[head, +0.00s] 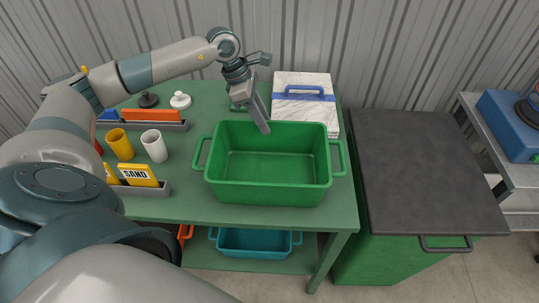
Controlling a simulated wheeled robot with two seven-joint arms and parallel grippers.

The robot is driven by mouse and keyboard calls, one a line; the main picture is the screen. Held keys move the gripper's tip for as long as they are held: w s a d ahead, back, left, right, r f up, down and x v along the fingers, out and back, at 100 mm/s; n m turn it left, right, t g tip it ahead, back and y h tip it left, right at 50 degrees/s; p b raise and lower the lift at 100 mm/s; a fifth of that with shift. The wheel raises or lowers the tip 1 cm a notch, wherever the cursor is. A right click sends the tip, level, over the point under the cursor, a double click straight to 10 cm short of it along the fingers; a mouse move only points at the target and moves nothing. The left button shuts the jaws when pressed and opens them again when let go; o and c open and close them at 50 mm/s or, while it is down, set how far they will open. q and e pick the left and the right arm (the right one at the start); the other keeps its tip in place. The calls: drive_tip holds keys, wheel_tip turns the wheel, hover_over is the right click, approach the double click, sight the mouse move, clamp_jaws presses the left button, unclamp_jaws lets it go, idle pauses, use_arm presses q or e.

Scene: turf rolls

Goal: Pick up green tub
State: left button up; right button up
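The green tub (268,190) stands upright on the green table (335,215), near its front right part. It is a rectangular open tub with a loop handle at its left end and another at its right end. Its visible inside is empty. My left gripper (263,127) hangs over the tub's back rim, left of its middle, pointing down. Its fingers overlap in this view, so I cannot tell how far apart they are, or whether they touch the rim. My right gripper is not in view.
A white marbled slab (305,110) with a blue handle lies behind the tub. Yellow (120,144) and white (154,146) cups and a SAND box (138,175) stand left. A teal tub (254,242) is on the lower shelf. A dark-topped green cabinet (425,170) stands right.

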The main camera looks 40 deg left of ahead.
sight(272, 139)
use_arm(q)
drive_tip(key=shift+d+f, duration=0.15)
drive_tip(key=shift+f, duration=0.4)
drive_tip(key=shift+w+d+f+p, duration=0.35)
drive_tip(key=shift+f+p, duration=0.2)
drive_tip(key=shift+p, duration=0.35)
drive_tip(key=p+x, duration=0.1)
drive_tip(key=x, duration=0.2)
drive_tip(key=shift+w+a+p, duration=0.1)
drive_tip(key=shift+p, duration=0.2)
drive_tip(key=shift+w+f, duration=0.1)
drive_tip(key=shift+f, duration=0.3)
clamp_jaws()
